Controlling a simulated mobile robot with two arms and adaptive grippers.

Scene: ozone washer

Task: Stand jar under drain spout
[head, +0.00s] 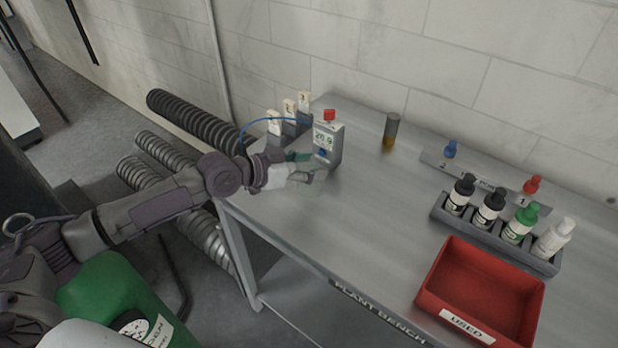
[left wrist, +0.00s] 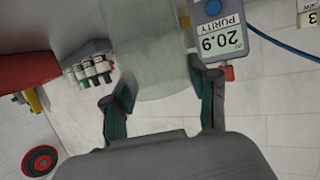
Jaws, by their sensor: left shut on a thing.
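My left gripper (head: 307,165) is over the left part of the bench, just in front of the purity meter. In the left wrist view its two fingers (left wrist: 163,105) are shut on a pale, translucent jar (left wrist: 152,50), one finger on each side. In the head view the jar (head: 312,188) shows only as a faint, see-through shape below the fingers. I cannot tell whether its base touches the bench. I cannot make out a drain spout in either view. My right gripper is not in view.
The purity meter (head: 327,142) reads 20.9; it stands close to the jar in the left wrist view (left wrist: 215,35). A blue tube runs left from it. A bottle rack (head: 440,213) and red USED tray (head: 427,280) are at right. A small cylinder (head: 392,125) stands behind.

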